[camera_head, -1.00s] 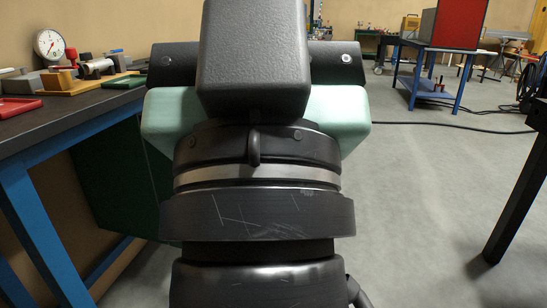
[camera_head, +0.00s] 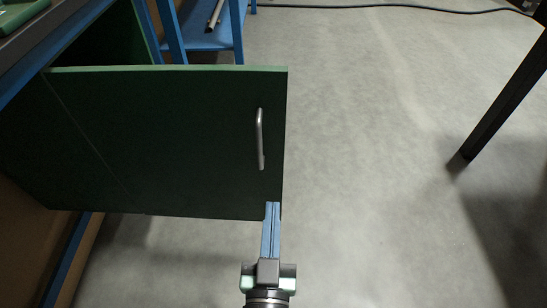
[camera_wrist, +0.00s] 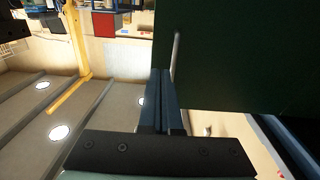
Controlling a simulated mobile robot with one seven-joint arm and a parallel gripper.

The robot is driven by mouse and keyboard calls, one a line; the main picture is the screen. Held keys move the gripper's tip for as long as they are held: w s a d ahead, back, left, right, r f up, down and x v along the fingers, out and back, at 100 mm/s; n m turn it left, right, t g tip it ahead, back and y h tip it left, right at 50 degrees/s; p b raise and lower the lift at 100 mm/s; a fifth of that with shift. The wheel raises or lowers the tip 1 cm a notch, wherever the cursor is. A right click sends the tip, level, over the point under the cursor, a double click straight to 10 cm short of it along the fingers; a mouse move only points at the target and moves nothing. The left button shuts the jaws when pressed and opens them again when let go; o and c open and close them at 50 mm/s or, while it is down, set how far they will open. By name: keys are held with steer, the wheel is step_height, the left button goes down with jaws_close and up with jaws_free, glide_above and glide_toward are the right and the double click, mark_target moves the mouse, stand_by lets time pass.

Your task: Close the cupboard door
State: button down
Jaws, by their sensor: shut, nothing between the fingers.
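The dark green cupboard door (camera_head: 180,140) stands open, swung out from the cupboard (camera_head: 110,42) under the bench at the left in the head view. Its upright metal handle (camera_head: 260,138) is near the door's free right edge. My gripper (camera_head: 271,206) is shut and empty, its blue fingers pointing up the picture. The fingertips are at the door's lower right corner, below the handle; whether they touch it I cannot tell. In the wrist view the fingers (camera_wrist: 160,75) reach up to the edge of the door (camera_wrist: 235,60), with the handle (camera_wrist: 177,50) beyond their tips.
The workbench (camera_head: 45,35) with blue legs runs along the left. A blue shelf stand (camera_head: 205,38) is behind the door. A dark table leg (camera_head: 500,95) stands at the right, and a black cable (camera_head: 390,7) lies across the far floor. The floor (camera_head: 370,150) between is clear.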

steer(key=f, duration=0.1)
steer(key=b, duration=0.3)
glide_toward(274, 151)
steer(key=w, duration=0.6)
steer(key=shift+w+d+r, duration=0.1)
steer(key=shift+w+d, duration=0.1)
steer(key=shift+w, duration=0.2)
steer(key=shift+w, duration=0.1)
